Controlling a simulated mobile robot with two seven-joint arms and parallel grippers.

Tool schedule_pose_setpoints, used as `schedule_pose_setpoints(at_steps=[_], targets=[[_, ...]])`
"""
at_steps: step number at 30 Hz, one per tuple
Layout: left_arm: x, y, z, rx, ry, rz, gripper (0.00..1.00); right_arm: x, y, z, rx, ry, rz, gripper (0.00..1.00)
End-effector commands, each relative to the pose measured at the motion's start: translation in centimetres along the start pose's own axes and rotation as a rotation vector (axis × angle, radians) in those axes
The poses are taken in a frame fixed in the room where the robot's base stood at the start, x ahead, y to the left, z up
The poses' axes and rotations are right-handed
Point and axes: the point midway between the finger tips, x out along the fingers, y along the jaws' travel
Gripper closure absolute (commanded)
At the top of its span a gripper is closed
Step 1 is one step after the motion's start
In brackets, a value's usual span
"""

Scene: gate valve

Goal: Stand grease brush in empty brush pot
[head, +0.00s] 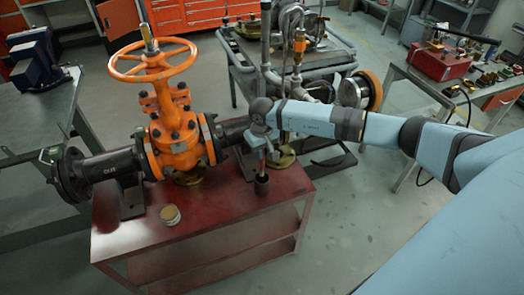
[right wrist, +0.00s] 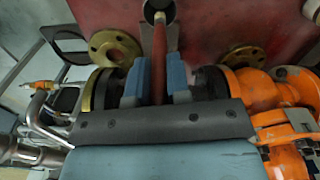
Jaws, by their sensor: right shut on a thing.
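My right gripper (head: 262,143) is above the red bench and shut on the grease brush. The brush's red handle (right wrist: 159,60) runs between the two blue fingers in the right wrist view. Its pale lower end lies at the mouth of a dark cylindrical brush pot (right wrist: 150,9). In the head view the pot (head: 262,186) stands upright on the bench, directly below the gripper, with the brush roughly upright over it. I cannot tell how far the brush end is inside the pot. My left gripper is out of view.
The red bench (head: 235,220) carries an orange gate valve (head: 175,135) with a handwheel, close to the left of my gripper. A small round tin (head: 170,216) stands near the bench's front. A cart with pipework (head: 300,75) stands behind. The bench's front right is clear.

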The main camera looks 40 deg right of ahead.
Motion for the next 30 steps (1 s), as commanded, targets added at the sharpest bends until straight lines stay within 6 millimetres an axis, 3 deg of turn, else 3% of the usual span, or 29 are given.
schedule_pose_setpoints(at_steps=[3, 18, 30], targets=[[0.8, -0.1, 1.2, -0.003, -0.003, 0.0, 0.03, 1.4, 0.0, 0.0, 0.0, 0.001, 0.001, 1.0], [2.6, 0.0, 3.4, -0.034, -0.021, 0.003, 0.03, 5.3, 0.0, 0.0, 0.0, 0.001, 0.001, 1.0], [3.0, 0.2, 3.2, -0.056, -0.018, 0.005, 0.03, 6.4, 0.0, 0.0, 0.0, 0.001, 0.0, 1.0]])
